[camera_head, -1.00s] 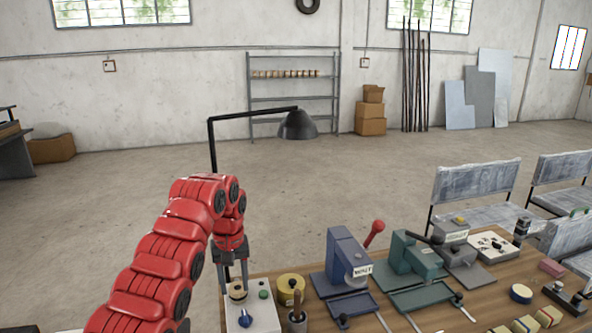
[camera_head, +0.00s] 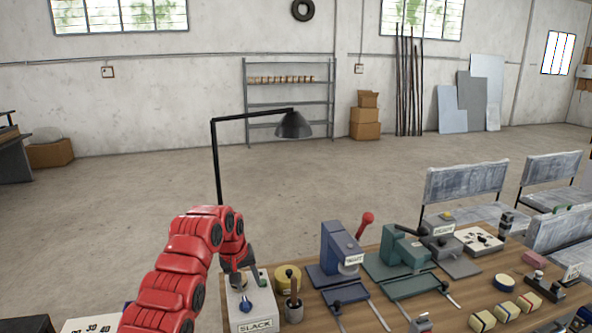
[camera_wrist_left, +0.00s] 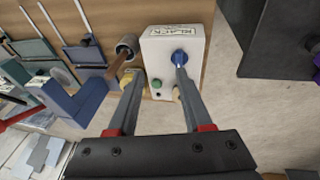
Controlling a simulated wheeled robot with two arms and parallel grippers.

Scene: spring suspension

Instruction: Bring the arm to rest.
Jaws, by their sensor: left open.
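My left arm (camera_head: 180,265) is red and reaches in from the bottom left in the head view. Its left gripper (camera_head: 240,281) points down over the back of a white box labelled SLACK (camera_head: 262,309). In the left wrist view the gripper's two fingers (camera_wrist_left: 158,76) are apart with nothing held between them. The box (camera_wrist_left: 160,45) lies just beyond the tips, with its blue knob (camera_wrist_left: 180,57) by one finger and a green button (camera_wrist_left: 156,84) between them. I cannot tell whether a finger touches the box. My right gripper is not in view.
A yellow tin (camera_head: 287,276) and a cup with a handle in it (camera_head: 292,309) stand just right of the box. A blue press (camera_head: 340,250) and a green press (camera_head: 402,252) stand further right. A black lamp (camera_head: 293,125) rises behind. Open floor lies behind the table.

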